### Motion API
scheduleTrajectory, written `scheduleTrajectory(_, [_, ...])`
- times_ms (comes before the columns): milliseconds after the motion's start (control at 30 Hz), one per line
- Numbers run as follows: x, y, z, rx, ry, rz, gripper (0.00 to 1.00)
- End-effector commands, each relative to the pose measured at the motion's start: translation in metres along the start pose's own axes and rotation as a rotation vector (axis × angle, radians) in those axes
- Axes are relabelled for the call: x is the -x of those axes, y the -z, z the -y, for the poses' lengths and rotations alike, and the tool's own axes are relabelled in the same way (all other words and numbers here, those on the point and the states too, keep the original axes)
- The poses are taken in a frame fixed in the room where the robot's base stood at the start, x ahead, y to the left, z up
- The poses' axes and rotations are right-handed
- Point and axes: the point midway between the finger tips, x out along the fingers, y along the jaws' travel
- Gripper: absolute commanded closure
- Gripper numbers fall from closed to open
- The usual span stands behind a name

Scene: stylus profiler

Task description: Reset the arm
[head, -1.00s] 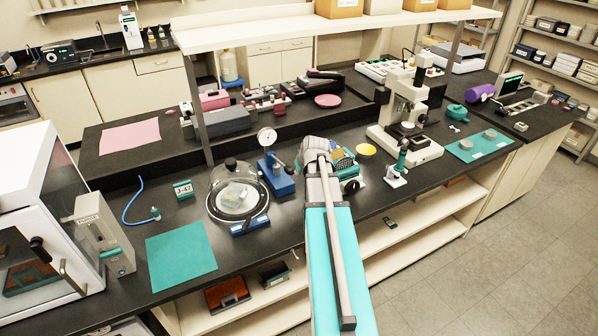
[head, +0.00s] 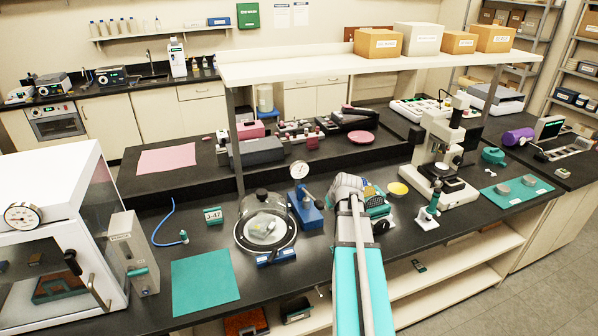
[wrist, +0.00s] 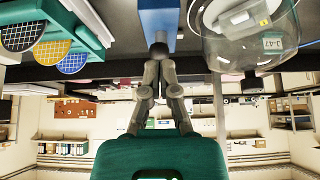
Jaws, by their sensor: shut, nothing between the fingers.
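My arm reaches out over the black bench in the head view, teal and grey, with its wrist end beside the blue-based dial gauge stand (head: 308,208). My gripper (wrist: 159,50) shows in the wrist view with its fingertips together and nothing between them. A blue block surface lies right beyond the fingertips in that view; I cannot tell whether they touch it. In the head view the arm's own wrist hides the fingertips.
A glass bell-jar dish (head: 265,222) stands left of the gauge; its dome also shows in the wrist view (wrist: 235,35). A teal rack with coloured discs (wrist: 75,62) is close by the gripper. A microscope-like instrument (head: 440,160) stands right. A teal mat (head: 205,281) lies clear at front left.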

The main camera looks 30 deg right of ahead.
Motion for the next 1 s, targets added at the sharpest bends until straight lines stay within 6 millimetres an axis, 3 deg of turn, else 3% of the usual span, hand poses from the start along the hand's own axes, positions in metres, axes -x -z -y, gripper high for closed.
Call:
scheduleTrajectory(500, [0.0, 0.0, 0.0, 0.0, 0.0, 0.0, 1.0])
scheduleTrajectory(633, [-0.002, -0.002, 0.008, 0.004, 0.007, 0.009, 1.0])
scheduleTrajectory(767, [-0.005, -0.007, 0.028, 0.012, 0.022, 0.033, 1.0])
scheduleTrajectory(1000, [-0.015, -0.029, 0.096, 0.04, 0.069, 0.122, 1.0])
